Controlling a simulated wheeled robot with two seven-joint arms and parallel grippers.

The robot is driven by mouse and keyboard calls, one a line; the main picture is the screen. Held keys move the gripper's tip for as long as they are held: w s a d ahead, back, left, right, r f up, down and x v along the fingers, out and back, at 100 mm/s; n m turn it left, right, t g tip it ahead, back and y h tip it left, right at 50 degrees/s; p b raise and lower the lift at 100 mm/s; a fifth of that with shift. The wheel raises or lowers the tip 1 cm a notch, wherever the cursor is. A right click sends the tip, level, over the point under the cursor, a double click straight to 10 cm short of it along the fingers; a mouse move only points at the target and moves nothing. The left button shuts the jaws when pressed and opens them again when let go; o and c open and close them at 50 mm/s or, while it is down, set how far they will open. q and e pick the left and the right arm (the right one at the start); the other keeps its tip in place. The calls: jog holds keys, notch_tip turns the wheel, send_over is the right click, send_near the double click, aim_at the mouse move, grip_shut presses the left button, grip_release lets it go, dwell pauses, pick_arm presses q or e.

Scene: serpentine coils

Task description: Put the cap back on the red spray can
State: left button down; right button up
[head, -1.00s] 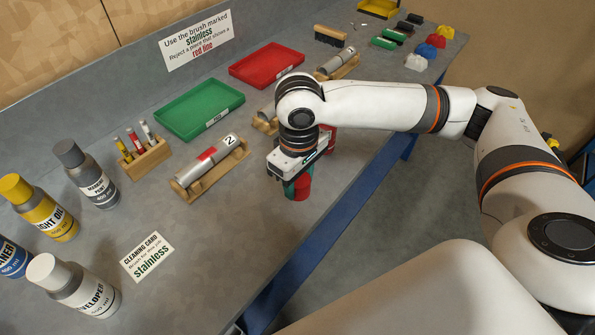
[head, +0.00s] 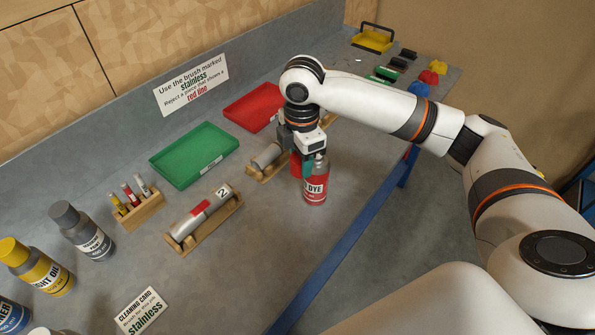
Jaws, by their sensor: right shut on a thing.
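The red spray can (head: 316,189) stands upright on the bench near its front edge, with a grey shoulder and the word DYE on its label. Its top is partly hidden by my right gripper. My right gripper (head: 302,166) points down at the can's upper left, its teal fingers partly hidden. It is shut on a red cap (head: 295,164), which shows just left of the can and appears apart from its top. Whether the cap touches the can's side cannot be told. My left gripper is not in view.
A metal cylinder on a wooden cradle (head: 262,169) lies close left of the can, another cradle (head: 206,232) nearer. A green tray (head: 195,150) and red tray (head: 247,107) lie behind. Several bottles stand at left. The bench in front of the can is clear.

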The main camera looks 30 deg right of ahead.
jog(key=w+d+r+n+p, duration=0.4)
jog(key=d+r+n+p, duration=0.25)
jog(key=n, duration=0.75)
jog(key=shift+d+f+b, duration=0.2)
jog(key=shift+f+b, duration=0.05)
jog(key=shift+f, duration=1.05)
jog(key=shift+d+f+b, duration=0.15)
jog(key=shift+f+b, duration=0.05)
jog(key=shift+f, duration=1.05)
jog(key=shift+f, duration=0.25)
jog(key=shift+f, duration=0.8)
jog(key=shift+f, duration=0.15)
jog(key=shift+f+b, duration=0.35)
jog(key=shift+f, duration=0.3)
